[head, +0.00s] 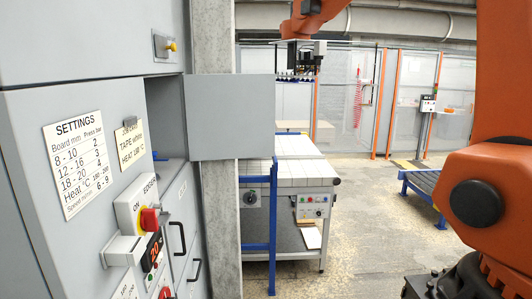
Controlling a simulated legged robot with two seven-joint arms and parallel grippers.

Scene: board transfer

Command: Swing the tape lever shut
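A tall grey machine cabinet (95,115) fills the left side. Its compartment (165,125) stands open, with a flat grey door panel (230,117) swung out to the right. A small dark piece with a blue tip (160,156) shows at the compartment's lower edge; I cannot tell whether it is the tape lever. No other lever can be made out with certainty. Neither of my grippers is in view.
A control panel with a red knob (150,220) and a small display juts from the cabinet. Black handles (178,239) sit to its right. A blue post (273,225) and worktable (300,173) stand beyond. A large orange robot arm (500,190) occupies the right.

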